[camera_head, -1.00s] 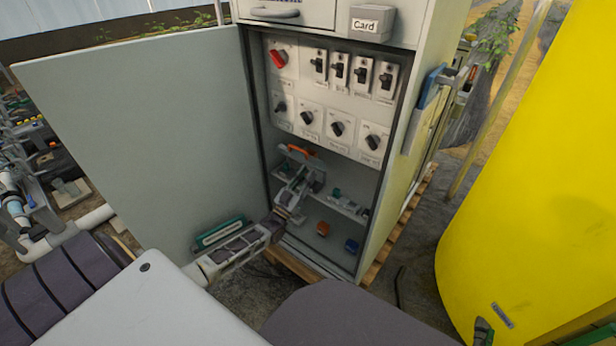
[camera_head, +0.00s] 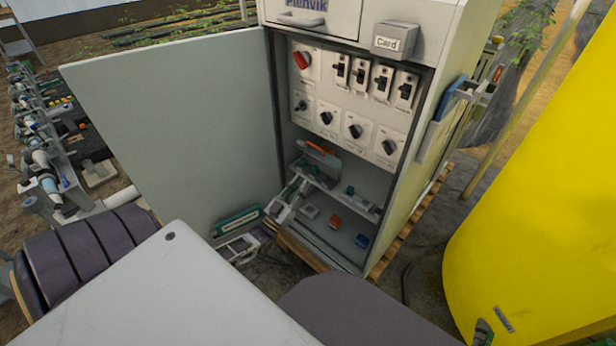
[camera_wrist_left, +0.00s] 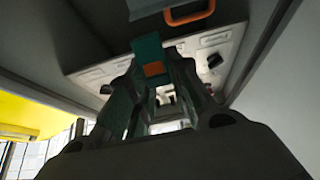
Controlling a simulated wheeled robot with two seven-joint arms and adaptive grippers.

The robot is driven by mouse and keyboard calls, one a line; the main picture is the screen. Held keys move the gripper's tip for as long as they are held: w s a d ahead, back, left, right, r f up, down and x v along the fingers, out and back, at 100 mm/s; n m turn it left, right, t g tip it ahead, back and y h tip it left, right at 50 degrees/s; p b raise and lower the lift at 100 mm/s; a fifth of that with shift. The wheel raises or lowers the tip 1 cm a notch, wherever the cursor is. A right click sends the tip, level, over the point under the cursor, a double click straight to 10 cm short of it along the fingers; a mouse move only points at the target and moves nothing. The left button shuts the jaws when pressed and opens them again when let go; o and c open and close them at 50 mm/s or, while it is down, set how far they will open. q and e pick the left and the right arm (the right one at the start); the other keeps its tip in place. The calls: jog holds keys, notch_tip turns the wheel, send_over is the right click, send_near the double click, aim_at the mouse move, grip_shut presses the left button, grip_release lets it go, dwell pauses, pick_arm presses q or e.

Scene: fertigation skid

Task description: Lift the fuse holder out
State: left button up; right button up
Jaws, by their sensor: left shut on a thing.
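In the left wrist view, a teal piece with an orange block (camera_wrist_left: 153,69), which looks like the fuse holder, sits between the fingers of my left gripper (camera_wrist_left: 158,85). The gripper is shut on it. In the head view my left gripper (camera_head: 298,188) is at the left front of the open cabinet, by the shelf (camera_head: 335,187). The held piece is too small and covered to make out there. Small green parts stand on the shelf.
The cabinet door (camera_head: 170,140) stands open at left. An orange handle (camera_head: 320,147) is above the shelf. An orange block (camera_head: 334,222) and a blue block (camera_head: 362,241) lie on the cabinet floor. A panel of switches (camera_head: 350,115) is above. A yellow tank (camera_head: 540,210) stands at right.

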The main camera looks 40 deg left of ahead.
notch_tip(320, 180, up, 5)
jog(key=d+g+h+p, duration=0.1)
jog(key=d+p, duration=0.1)
jog(key=p, duration=0.1)
pick_arm(q)
jog(key=s+r+g+p, duration=0.2)
jog(key=s+g+p, duration=0.3)
jog(key=s, duration=0.5)
jog(key=shift+s+a+g+p, duration=0.25)
jog(key=shift+a+g+p, duration=0.05)
jog(key=shift+a+g, duration=0.1)
pick_arm(e)
notch_tip(320, 180, down, 8)
jog(key=s+d+g, duration=0.1)
jog(key=s, duration=0.1)
jog(key=shift+d+f+g+h, duration=0.2)
jog(key=shift+g+h, duration=0.1)
jog(key=shift+h, duration=0.1)
pick_arm(q)
jog(key=shift+f, duration=0.2)
pick_arm(e)
jog(key=shift+f, duration=0.1)
pick_arm(q)
jog(key=shift+f+b, duration=1.65)
jog(key=shift+f, duration=1.1)
pick_arm(e)
jog(key=shift+f, duration=1.55)
